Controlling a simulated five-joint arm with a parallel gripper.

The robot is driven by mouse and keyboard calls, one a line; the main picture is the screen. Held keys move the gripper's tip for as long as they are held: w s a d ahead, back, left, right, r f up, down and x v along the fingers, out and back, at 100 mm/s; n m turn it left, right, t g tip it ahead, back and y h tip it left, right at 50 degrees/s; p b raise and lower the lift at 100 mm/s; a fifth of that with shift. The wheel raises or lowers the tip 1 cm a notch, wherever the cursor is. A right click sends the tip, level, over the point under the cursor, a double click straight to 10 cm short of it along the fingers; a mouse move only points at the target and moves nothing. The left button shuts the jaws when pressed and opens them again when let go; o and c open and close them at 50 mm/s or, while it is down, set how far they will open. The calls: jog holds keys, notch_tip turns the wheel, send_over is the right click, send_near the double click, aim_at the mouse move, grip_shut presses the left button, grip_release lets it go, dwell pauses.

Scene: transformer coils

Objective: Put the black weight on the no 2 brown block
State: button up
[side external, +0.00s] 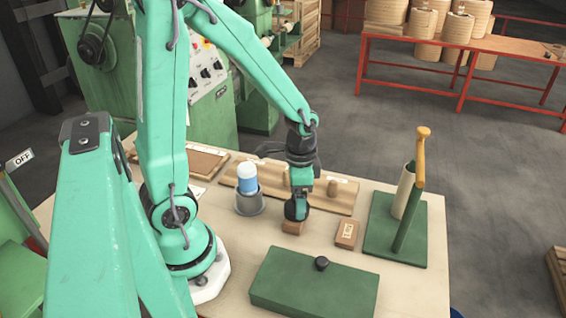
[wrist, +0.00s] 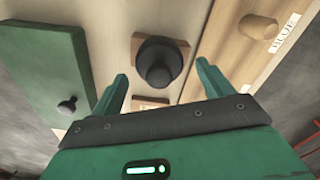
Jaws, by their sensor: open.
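The black weight (wrist: 158,62), a round knob shape, sits on a brown block (wrist: 183,50) in the wrist view. In the side view the weight (side external: 291,210) is a dark shape at my fingers, partly hidden by them, above that block (side external: 293,227). A second brown block (side external: 346,234) with a pale label lies to its right, with nothing on it; part of it shows in the wrist view (wrist: 150,102). The label is too small to read. My gripper (side external: 297,206) is open, its fingertips (wrist: 161,74) on either side of the weight, with gaps visible.
A green box (side external: 315,285) with a black knob (side external: 321,263) lies in front. A green stand (side external: 395,230) with a yellow-topped post is at right. A grey cup (side external: 249,204) holding a blue-white cylinder stands left, beside a wooden board (side external: 345,207) with pegs.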

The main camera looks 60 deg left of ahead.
notch_tip(320, 180, up, 10)
dwell(0.6)
dwell(0.4)
jog(key=s+d+r+n+t, duration=0.3)
jog(key=s+r+n+t, duration=0.1)
jog(key=r, duration=0.4)
jog(key=shift+s+d+r+t, duration=0.15)
jog(key=shift+s+d+t, duration=0.2)
jog(key=shift+s+t, duration=0.5)
dwell(0.8)
